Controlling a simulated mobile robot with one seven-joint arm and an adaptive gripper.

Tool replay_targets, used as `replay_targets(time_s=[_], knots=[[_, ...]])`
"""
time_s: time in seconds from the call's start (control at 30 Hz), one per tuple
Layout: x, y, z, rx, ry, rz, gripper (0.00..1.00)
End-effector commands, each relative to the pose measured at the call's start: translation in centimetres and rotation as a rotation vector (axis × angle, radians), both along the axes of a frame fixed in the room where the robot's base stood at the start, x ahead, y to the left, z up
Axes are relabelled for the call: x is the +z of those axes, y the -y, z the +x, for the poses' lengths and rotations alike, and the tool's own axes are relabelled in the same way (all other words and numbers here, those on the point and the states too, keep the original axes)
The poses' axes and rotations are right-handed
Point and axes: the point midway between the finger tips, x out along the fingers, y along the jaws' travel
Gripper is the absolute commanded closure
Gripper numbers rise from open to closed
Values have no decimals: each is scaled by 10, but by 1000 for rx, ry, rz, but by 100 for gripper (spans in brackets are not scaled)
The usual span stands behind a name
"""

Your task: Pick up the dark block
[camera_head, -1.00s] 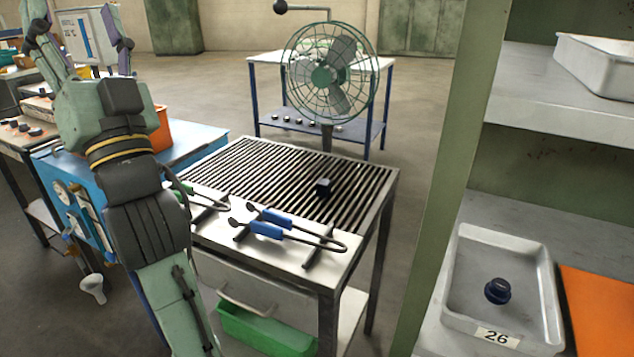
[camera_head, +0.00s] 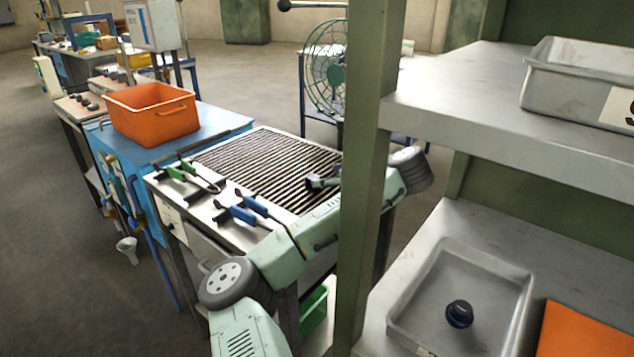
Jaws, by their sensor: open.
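My arm reaches across the front of the grate table and passes behind the green shelf post. My gripper (camera_head: 322,182) shows just left of the post, low over the right part of the dark slatted grate (camera_head: 262,160). Its jaws are open, but their details are small and partly hidden by the post. The dark block is not clearly distinguishable now. It lay on this part of the grate earlier, and a dark shape at the gripper's tip may be the block or a finger. I cannot tell whether they touch.
Blue-handled tongs (camera_head: 240,212) and green-handled tongs (camera_head: 183,172) lie on the table's front strip. An orange bin (camera_head: 152,112) stands on the blue cabinet at left. The green post (camera_head: 365,150) and shelves with a grey tray (camera_head: 512,290) crowd the right. A fan (camera_head: 325,70) stands behind.

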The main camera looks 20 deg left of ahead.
Motion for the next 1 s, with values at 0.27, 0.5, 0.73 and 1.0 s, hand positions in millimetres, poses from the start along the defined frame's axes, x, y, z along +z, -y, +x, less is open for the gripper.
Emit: replay_targets(time_s=[0.27,0.5,0.73,1.0], knots=[[-14,-23,14,-1,3,-2,45],[-24,-48,29,0,2,-4,45],[-37,-61,38,-4,4,-4,45],[-37,-61,38,-4,6,-4,50]])
